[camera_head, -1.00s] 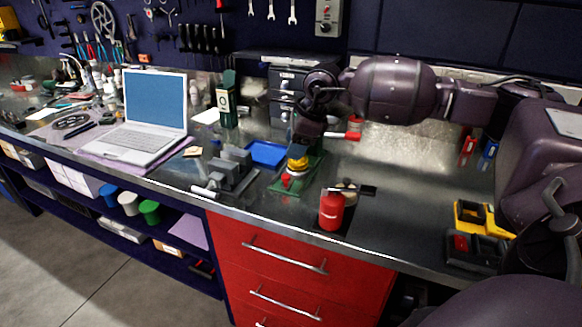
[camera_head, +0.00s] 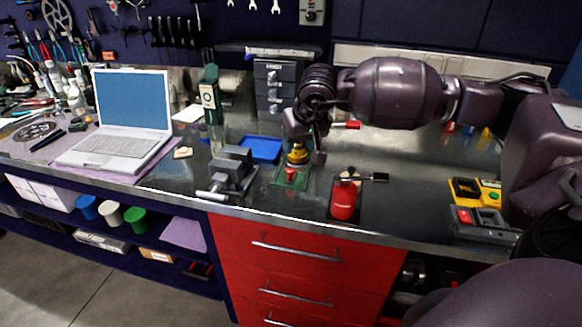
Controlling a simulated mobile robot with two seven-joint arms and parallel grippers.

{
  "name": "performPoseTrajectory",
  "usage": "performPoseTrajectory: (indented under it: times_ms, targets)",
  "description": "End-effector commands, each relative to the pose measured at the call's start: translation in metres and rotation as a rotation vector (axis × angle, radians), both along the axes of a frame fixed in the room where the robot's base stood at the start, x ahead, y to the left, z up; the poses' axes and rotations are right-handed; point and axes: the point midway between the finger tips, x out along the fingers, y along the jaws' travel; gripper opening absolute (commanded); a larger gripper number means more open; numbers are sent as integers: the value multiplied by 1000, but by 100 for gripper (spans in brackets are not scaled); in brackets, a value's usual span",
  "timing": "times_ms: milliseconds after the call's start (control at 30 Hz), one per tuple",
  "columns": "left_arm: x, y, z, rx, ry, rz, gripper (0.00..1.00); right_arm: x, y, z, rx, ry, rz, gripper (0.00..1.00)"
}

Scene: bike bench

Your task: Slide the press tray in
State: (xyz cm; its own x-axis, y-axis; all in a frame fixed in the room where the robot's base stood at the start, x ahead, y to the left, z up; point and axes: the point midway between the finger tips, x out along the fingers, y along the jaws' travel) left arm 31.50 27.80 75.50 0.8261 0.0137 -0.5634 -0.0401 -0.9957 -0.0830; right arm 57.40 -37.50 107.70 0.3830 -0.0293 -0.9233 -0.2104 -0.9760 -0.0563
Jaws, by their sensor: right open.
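The press is largely hidden behind my right gripper; its red-tipped lever (camera_head: 346,125) sticks out to the right. A green plate, apparently the press tray (camera_head: 281,182), lies low on the bench in front of it. A red knob (camera_head: 290,174) stands at the plate's front part, and a brass-yellow round part (camera_head: 297,153) stands behind the knob. My right gripper (camera_head: 306,150) is open and points down, just above and beside the brass part. I cannot tell whether it touches anything. My left gripper is not in view.
A grey vise (camera_head: 232,168) and a blue tray (camera_head: 261,149) are left of the plate. A red canister (camera_head: 343,201) stands to its right, near the bench's front edge. Yellow and dark cases (camera_head: 476,190) lie further right. The metal bench (camera_head: 420,170) between is clear.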

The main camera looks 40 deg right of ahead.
Motion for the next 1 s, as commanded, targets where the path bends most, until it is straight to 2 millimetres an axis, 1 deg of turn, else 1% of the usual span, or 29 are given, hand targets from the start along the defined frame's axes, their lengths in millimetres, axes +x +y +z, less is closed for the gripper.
performPoseTrajectory:
  times_ms: [133, 267, 367, 467, 700, 800, 1000]
  targets:
    - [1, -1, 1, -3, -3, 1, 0, 0, -1, 0, -48, 6, 106, 51]
    - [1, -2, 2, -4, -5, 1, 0, 1, -1, -3, -58, 8, 135, 51]
    - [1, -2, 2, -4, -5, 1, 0, 4, -1, -10, -56, 8, 136, 51]
    - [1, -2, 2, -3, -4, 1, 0, 9, -1, -23, -57, 9, 134, 51]
    - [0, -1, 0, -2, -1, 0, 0, 25, -2, -62, -56, 10, 132, 51]
    - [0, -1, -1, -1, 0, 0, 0, 30, -3, -76, -56, 8, 134, 51]
    - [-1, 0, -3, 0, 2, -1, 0, 39, -4, -94, -56, 8, 132, 51]
